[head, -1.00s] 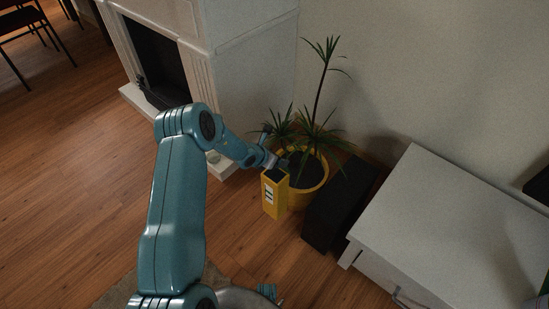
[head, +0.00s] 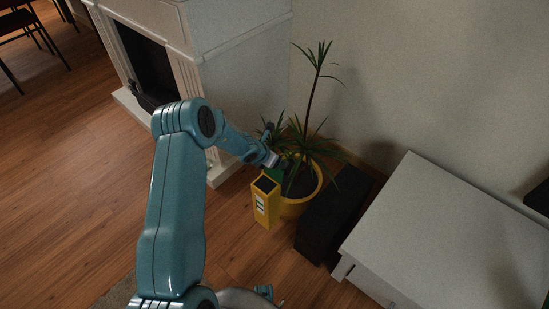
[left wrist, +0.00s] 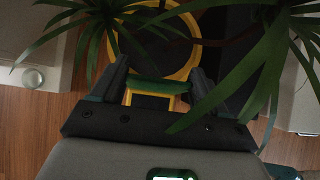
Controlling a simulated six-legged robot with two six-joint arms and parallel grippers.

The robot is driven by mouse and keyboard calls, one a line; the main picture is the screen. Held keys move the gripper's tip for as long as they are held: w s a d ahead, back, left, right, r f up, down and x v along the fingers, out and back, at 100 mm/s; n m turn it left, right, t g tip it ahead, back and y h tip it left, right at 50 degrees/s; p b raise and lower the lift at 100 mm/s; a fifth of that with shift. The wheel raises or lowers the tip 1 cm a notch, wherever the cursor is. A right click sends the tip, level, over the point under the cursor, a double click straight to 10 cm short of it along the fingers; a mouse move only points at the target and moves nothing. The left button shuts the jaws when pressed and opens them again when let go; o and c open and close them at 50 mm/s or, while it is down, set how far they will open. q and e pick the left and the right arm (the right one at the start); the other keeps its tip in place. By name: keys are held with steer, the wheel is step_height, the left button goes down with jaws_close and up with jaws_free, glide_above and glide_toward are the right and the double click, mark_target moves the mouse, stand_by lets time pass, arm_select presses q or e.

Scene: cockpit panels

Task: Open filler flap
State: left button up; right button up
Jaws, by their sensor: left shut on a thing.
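A tall yellow box (head: 265,205) with a pale label stands upright in front of the potted plant. Its top shows a dark opening in the head view. A green flap (head: 277,172) stands raised at the back edge of that opening. In the left wrist view the green flap (left wrist: 158,87) lies between my fingers, with the box's yellow rim (left wrist: 154,99) just below it. My left gripper (left wrist: 160,82) is shut on the flap, one finger at each side. In the head view my left gripper (head: 272,160) is small and partly hidden by leaves. My right gripper is not seen.
A plant in a yellow pot (head: 301,205) stands right behind the box, its leaves (left wrist: 235,75) hanging around my gripper. A black block (head: 335,215) and a white cabinet (head: 440,230) are to the right. A white fireplace (head: 235,75) is behind.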

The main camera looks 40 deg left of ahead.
arm_select(q)
steer(key=shift+w+r, duration=0.2)
steer(key=shift+r, duration=0.05)
steer(key=o, duration=1.5)
steer(key=shift+f, duration=0.1)
steer(key=shift+s, duration=0.1)
steer(key=shift+s+r, duration=0.25)
steer(key=shift+r, duration=0.05)
steer(key=p+v, duration=0.2)
steer(key=v, duration=1.3)
steer(key=shift+s+r, duration=0.2)
steer(key=shift+r, duration=0.05)
steer(key=shift+a, duration=0.1)
